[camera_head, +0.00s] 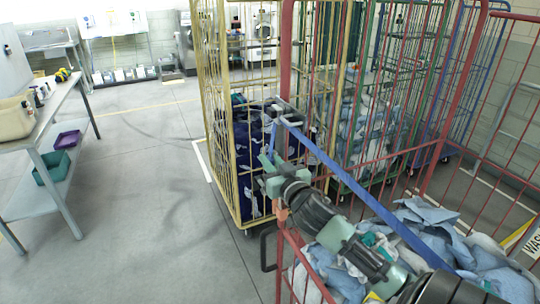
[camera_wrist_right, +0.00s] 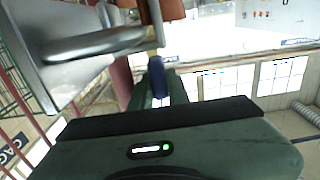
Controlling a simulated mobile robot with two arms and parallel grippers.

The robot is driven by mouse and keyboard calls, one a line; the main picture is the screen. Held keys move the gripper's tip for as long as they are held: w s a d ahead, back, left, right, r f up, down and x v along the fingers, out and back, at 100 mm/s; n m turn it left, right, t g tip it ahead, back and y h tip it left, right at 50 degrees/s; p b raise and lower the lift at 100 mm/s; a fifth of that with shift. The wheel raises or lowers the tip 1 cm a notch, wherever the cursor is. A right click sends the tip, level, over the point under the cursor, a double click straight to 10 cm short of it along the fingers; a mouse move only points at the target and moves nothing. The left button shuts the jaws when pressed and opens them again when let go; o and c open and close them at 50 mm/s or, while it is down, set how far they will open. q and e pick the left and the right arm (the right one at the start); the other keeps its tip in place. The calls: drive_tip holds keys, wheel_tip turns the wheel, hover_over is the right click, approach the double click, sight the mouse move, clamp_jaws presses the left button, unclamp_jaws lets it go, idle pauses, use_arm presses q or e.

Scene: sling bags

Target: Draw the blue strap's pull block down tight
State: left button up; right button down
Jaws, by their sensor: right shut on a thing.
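A short blue tail (camera_head: 273,138) hangs from the buckle down to my right gripper (camera_head: 266,163). My right gripper is shut at the tail's lower end, just below the buckle; the pull block is hidden in its jaws. In the right wrist view the metal buckle (camera_wrist_right: 85,48) is large at upper left, and a blue piece (camera_wrist_right: 157,77) stands at the gripper's fingers. My left gripper is not in view.
The red cage (camera_head: 287,250) holds crumpled blue and white cloth (camera_head: 425,225). A yellow cage (camera_head: 215,120) with dark blue bags stands close behind my gripper. A table (camera_head: 50,125) with bins stands at left. The floor (camera_head: 150,180) between is clear.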

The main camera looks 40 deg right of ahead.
drive_tip(key=shift+f, duration=0.6)
drive_tip(key=c, duration=1.6)
unclamp_jaws()
drive_tip(key=shift+r, duration=0.1)
drive_tip(key=shift+c, duration=0.2)
drive_tip(key=shift+r, duration=0.1)
drive_tip(key=shift+s+a, duration=0.15)
drive_tip(key=shift+s, duration=0.3)
drive_tip(key=b+v, duration=0.2)
drive_tip(key=v, duration=0.5)
drive_tip(key=shift+w, duration=0.1)
